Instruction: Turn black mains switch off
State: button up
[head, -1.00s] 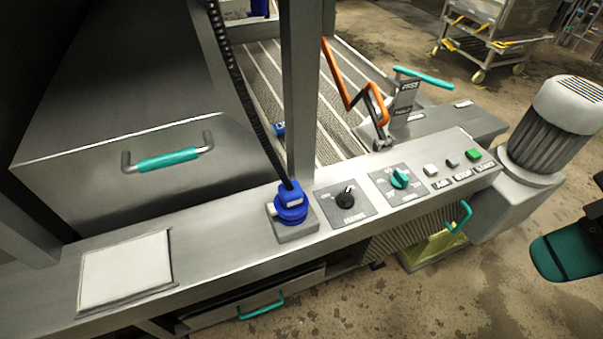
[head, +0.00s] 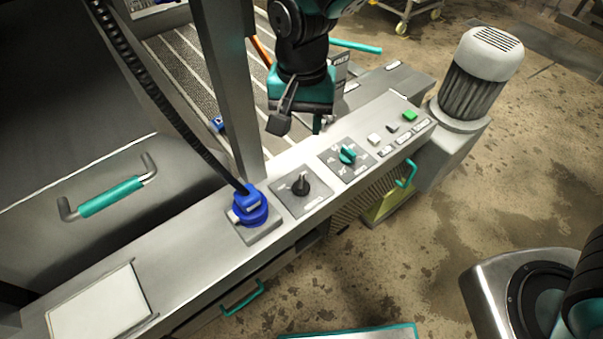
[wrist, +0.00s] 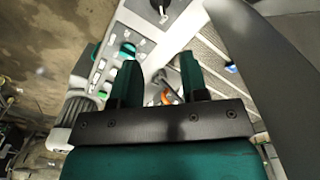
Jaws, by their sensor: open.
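The black mains switch (head: 301,184) is a rotary knob on a grey plate on the sloped steel panel, between a blue plug and a teal knob. Its white mark points upward in the head view; the plate's lettering is too small to read. The switch also shows at the top edge of the wrist view (wrist: 161,6), partly cut off. My gripper (head: 314,121) hangs over the far edge of the panel, behind the teal knob and apart from the switch. In the wrist view its two teal fingers (wrist: 159,76) are spread with nothing between them.
The blue plug (head: 250,208) with a black cable is left of the switch, beside an upright steel post (head: 230,95). The teal knob (head: 347,155) and several push buttons (head: 391,127) are to its right. A motor (head: 475,75) stands at the panel's right end.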

aim_at(301, 182)
notch_tip(301, 182, down, 18)
jog(key=shift+r+p, duration=0.2)
jog(key=shift+p, duration=0.9)
grip_shut()
